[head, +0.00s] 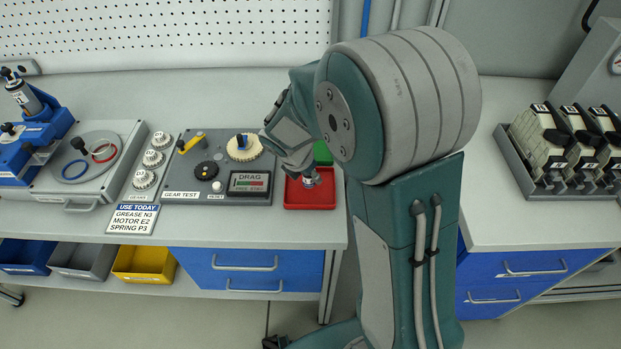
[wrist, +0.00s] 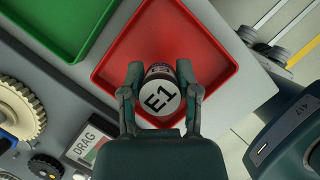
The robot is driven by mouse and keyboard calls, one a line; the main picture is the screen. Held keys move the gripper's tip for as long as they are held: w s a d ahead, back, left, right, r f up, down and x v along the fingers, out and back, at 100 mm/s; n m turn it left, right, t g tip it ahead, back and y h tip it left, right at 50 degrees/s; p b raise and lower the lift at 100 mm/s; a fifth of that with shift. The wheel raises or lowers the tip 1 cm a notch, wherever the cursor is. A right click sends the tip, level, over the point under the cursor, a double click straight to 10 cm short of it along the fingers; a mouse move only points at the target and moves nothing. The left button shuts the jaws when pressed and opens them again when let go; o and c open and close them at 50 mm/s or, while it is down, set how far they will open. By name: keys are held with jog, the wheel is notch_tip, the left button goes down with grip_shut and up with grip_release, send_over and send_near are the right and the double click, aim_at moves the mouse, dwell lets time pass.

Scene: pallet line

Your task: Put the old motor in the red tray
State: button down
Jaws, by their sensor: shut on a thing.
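A motor, a small cylinder with a white end marked E1 (wrist: 160,98), is between the two fingers of my gripper (wrist: 160,72) in the wrist view. The fingers are shut on its sides. The red tray (wrist: 208,42) lies right under the motor in that view. In the head view the red tray (head: 322,199) is at the bench's front right corner, and my gripper (head: 311,179) points down over it. I cannot tell whether the motor touches the tray floor. No other thing shows in the visible part of the tray.
A green tray (wrist: 62,22) is beside the red one, further back. The gear test panel (head: 212,172) with its yellow wheel (head: 245,152) stands to the left. A sign (head: 134,217) reads grease N3, motor E2, spring P3. A rack of labelled units (head: 560,140) is on the right bench.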

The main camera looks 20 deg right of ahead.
jog(key=shift+x, duration=1)
jog(key=shift+s+a+f, duration=0.15)
jog(key=shift+a, duration=0.05)
jog(key=shift+c, duration=1.6)
grip_release()
jog(key=shift+a, duration=0.1)
jog(key=v, duration=1.1)
jog(key=s+d+r+m+t+y, duration=0.1)
jog(key=s+r+m+y, duration=0.1)
jog(key=s+r+m, duration=0.3)
jog(key=s+d+r+m+t+y, duration=0.2)
jog(key=s+r+m, duration=0.3)
jog(key=s+m, duration=0.9)
jog(key=shift+r+m+t, duration=0.3)
jog(key=shift+r+m, duration=0.1)
jog(key=shift+m, duration=1.7)
